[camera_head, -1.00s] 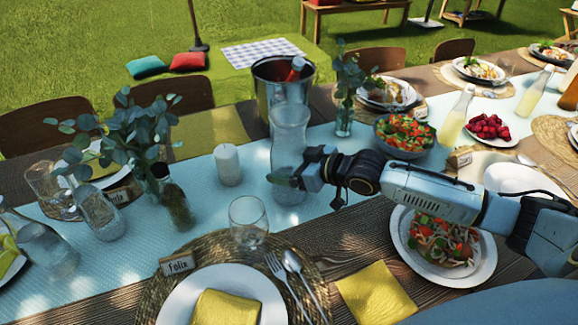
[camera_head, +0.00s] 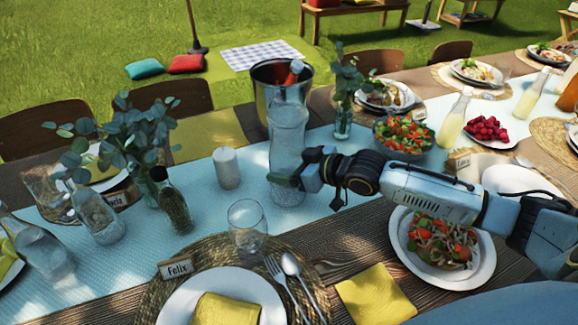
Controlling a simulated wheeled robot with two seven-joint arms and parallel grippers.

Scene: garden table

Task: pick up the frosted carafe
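The frosted carafe (camera_head: 288,135) is tall and translucent. It stands upright on the pale blue runner near the middle of the camera_head view. My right arm comes in from the right, and its gripper (camera_head: 288,182) is at the carafe's lower part. One dark finger shows in front of the carafe; the other finger is hidden, so I cannot tell whether they press on the glass. The carafe's base appears to rest on the runner. My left gripper is out of view.
A metal bucket (camera_head: 271,82) stands just behind the carafe. A sprig vase (camera_head: 344,120) and salad bowl (camera_head: 404,136) stand to the right, a dark bottle (camera_head: 174,203) further left.

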